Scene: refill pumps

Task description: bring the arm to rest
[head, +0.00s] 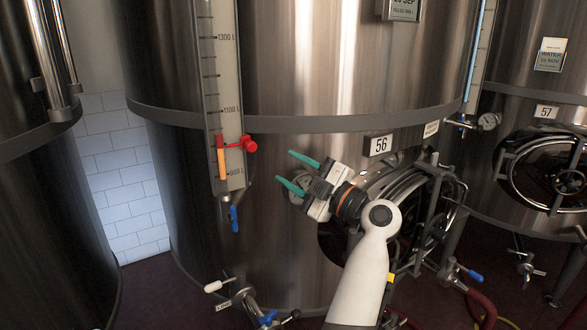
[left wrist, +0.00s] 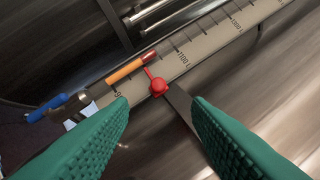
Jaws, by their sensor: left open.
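My left gripper (head: 298,174) is in the middle of the head view, in front of the steel tank marked 56 (head: 290,60). Its two green fingers are apart with nothing between them, pointing left toward the level gauge (head: 226,85). In the left wrist view, the open left gripper (left wrist: 160,130) shows its green fingers at the bottom left and bottom right. Beyond them is the red marker (left wrist: 159,87) on the gauge scale, apart from the fingers. The red marker also shows in the head view (head: 248,144), left of the gripper. My right gripper is not in view.
A blue-handled valve (head: 234,218) hangs below the gauge. A round manway hatch (head: 418,205) is behind my arm. Tank 57 (head: 540,100) stands at the right, another tank (head: 40,200) at the left. Valves with white and blue handles (head: 245,295) stick out low down.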

